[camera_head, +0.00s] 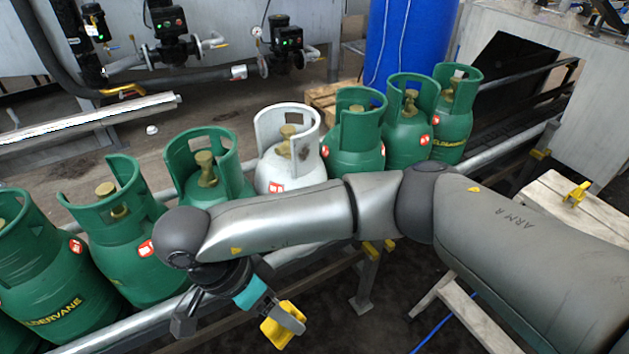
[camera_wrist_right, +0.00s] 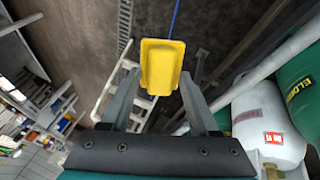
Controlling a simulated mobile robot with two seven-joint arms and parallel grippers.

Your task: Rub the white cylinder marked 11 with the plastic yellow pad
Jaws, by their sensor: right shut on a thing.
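The white cylinder (camera_head: 280,165) stands upright in the row of green cylinders, partly hidden below by my right arm. It has a red label; I cannot read its number in the head view. In the right wrist view the white cylinder (camera_wrist_right: 258,115) lies to the right, with a red square label. My right gripper (camera_head: 285,318) is in front of the row, below and apart from the white cylinder. It is shut on the yellow pad (camera_head: 277,331), which also shows between the fingers in the right wrist view (camera_wrist_right: 162,65). My left gripper is not in view.
Green cylinders stand close on both sides of the white one, including one at its left (camera_head: 205,165) and one at its right (camera_head: 355,135). A metal rail (camera_head: 130,325) runs along the row's front. A wooden stool (camera_head: 580,210) stands right. A blue drum (camera_head: 408,40) is behind.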

